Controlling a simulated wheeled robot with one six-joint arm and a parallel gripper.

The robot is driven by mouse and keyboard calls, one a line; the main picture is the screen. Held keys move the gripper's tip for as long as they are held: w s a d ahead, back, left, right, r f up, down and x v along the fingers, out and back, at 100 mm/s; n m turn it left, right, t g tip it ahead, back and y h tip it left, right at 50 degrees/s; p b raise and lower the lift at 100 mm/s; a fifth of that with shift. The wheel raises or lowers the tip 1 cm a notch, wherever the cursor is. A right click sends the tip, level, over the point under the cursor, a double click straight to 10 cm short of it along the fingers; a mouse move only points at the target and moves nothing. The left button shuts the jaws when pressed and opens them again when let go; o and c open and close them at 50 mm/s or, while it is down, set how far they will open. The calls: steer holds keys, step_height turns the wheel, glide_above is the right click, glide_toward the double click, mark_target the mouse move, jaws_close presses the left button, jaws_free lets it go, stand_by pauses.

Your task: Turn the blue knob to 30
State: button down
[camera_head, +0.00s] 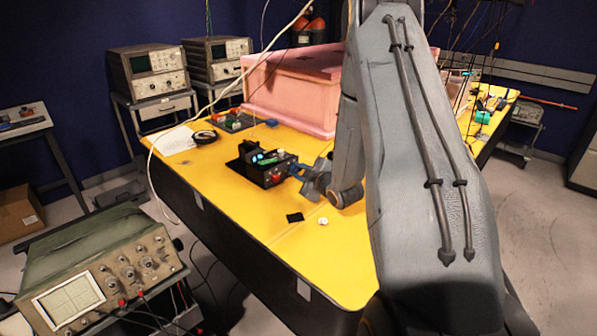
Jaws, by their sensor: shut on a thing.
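A small black box (262,168) with a lit blue-green display stands on the yellow table (225,205). My gripper (297,171) reaches it from the right, its fingertips at the box's right front face. It is shut on the blue knob there. The knob is mostly covered by the fingers and too small to make out. Its pointer and any scale marks cannot be read from here. A red spot shows on the box's front, left of the fingers.
A black square (295,217) and a small white round thing (323,221) lie on the table in front. A pink foam enclosure (292,92) stands behind the box. A white cable hangs across the table's left edge. My arm covers the right side.

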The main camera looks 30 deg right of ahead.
steer(key=m, duration=0.1)
steer(key=m+y, duration=0.1)
steer(key=g+p, duration=0.1)
steer(key=shift+d+r+m, duration=0.25)
steer(key=shift+m, duration=0.15)
steer(key=m+y, duration=0.1)
steer(key=m+y+p, duration=0.1)
steer(key=m+g+p, duration=0.1)
steer(key=shift+w+d+m+y, duration=0.15)
steer(key=shift+d+m+y, duration=0.15)
steer(key=shift+y, duration=0.1)
steer(key=m+y, duration=0.1)
steer(key=m+g+y, duration=0.1)
steer(key=m, duration=0.1)
steer(key=shift+w+d+p, duration=0.15)
steer(key=shift+d+p, duration=0.05)
steer(key=shift+p, duration=0.15)
steer(key=m+y, duration=0.1)
steer(key=m+y+b, duration=0.1)
steer(key=m, duration=0.1)
steer(key=shift+d+f, duration=0.2)
steer(key=shift+w+m, duration=0.1)
steer(key=shift+m, duration=0.3)
steer(key=c, duration=1.6)
jaws_free()
steer(key=shift+b+v, duration=1.35)
steer(key=shift+v, duration=2.6)
